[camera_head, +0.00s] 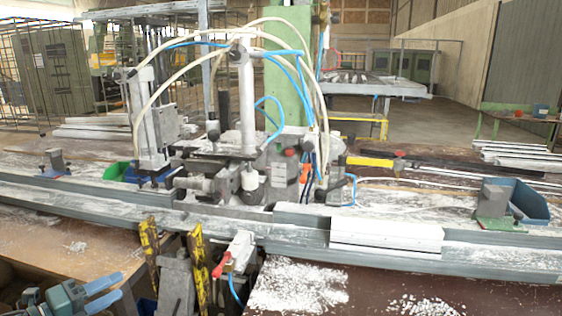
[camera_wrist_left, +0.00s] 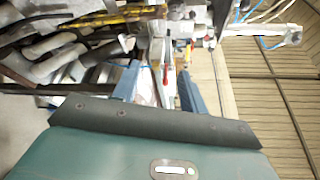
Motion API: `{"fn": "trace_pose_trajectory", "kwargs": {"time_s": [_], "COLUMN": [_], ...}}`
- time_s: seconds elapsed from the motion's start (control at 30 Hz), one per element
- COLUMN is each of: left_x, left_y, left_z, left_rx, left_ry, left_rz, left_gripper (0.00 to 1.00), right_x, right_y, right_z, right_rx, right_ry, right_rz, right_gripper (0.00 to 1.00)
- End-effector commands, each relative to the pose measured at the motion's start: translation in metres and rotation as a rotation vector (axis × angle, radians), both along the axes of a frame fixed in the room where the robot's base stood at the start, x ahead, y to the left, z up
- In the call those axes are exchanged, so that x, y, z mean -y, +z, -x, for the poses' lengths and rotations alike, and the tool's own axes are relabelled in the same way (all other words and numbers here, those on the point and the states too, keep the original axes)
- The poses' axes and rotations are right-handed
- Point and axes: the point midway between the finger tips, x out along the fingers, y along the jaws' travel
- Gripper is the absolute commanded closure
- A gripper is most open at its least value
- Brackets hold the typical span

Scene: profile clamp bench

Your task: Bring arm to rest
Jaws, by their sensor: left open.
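My left gripper (camera_head: 120,286) is low at the left edge in the head view, in front of the bench. Its two blue fingers point right and are apart, with nothing between them. In the left wrist view the open fingers (camera_wrist_left: 158,68) reach up from the dark gripper body. A white valve block with a red lever (camera_wrist_left: 166,62) shows beyond the gap, not touched as far as I can tell. The same red lever (camera_head: 221,265) is right of the gripper in the head view. My right gripper is not in view.
The clamp machine (camera_head: 245,105) with blue and white hoses stands mid-bench. A white profile (camera_head: 385,237) lies along the front rail (camera_head: 490,256). Yellow-black uprights (camera_head: 150,252) stand between gripper and lever. A blue bin (camera_head: 530,202) sits right. White chips cover the benchtop.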

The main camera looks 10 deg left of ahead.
Motion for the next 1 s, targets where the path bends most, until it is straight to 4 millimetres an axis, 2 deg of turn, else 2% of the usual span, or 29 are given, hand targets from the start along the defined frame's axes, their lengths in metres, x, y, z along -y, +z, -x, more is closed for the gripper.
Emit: {"fn": "trace_pose_trajectory", "kwargs": {"time_s": [0.17, 0.33, 0.5, 0.6, 0.8, 1.0], "left_x": [0.012, 0.029, 0.067, 0.094, 0.138, 0.173], "left_y": [-0.030, -0.068, -0.113, -0.131, -0.145, -0.146], "left_z": [0.007, 0.028, 0.075, 0.105, 0.151, 0.187], "left_rx": [-0.084, -0.231, -0.475, -0.625, -0.853, -1.034], "left_ry": [0.259, 0.551, 0.883, 1.040, 1.237, 1.360], "left_rz": [0.247, 0.526, 0.833, 0.965, 1.107, 1.182], "left_gripper": [0.57, 0.57, 0.57, 0.57, 0.57, 0.57], "right_x": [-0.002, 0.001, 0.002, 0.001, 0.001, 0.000], "right_y": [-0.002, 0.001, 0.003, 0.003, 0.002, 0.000], "right_z": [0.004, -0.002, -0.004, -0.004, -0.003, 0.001], "right_rx": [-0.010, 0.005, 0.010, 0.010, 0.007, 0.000], "right_ry": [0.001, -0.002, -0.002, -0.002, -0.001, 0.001], "right_rz": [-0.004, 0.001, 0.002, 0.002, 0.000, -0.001], "right_gripper": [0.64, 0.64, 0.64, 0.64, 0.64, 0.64]}}
